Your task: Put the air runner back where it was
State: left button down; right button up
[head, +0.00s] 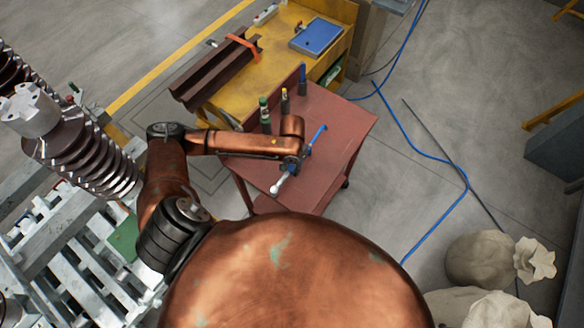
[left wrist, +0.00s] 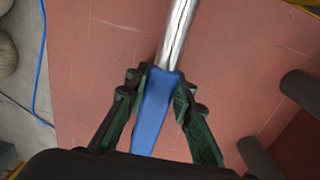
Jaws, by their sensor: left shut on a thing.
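The air runner (head: 319,135) is a slim tool with a blue handle and a silver shaft, and it is over the red-brown cart top (head: 345,120). My left gripper (head: 293,164) is shut on it. In the left wrist view the green-black fingers (left wrist: 160,100) close on both sides of the blue handle (left wrist: 153,118), and the silver shaft (left wrist: 177,35) points away from my wrist. I cannot tell whether the tool touches the cart top. My right gripper is not in view.
A yellow bench (head: 262,75) with a blue case (head: 316,37) adjoins behind. A blue hose (head: 440,160) lies on the floor at right. The cart's right side is clear.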

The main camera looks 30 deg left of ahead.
aim_at(292, 167)
pick_arm(q)
jog(key=shift+r, duration=0.1)
jog(key=c, duration=2)
grip_release()
jog(key=shift+c, duration=0.2)
jog(key=o, duration=0.4)
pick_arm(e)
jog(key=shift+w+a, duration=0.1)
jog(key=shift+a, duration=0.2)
pick_arm(q)
notch_tip(292, 167, up, 12)
jog(key=shift+d+p, duration=0.1)
jog(key=shift+p, duration=0.65)
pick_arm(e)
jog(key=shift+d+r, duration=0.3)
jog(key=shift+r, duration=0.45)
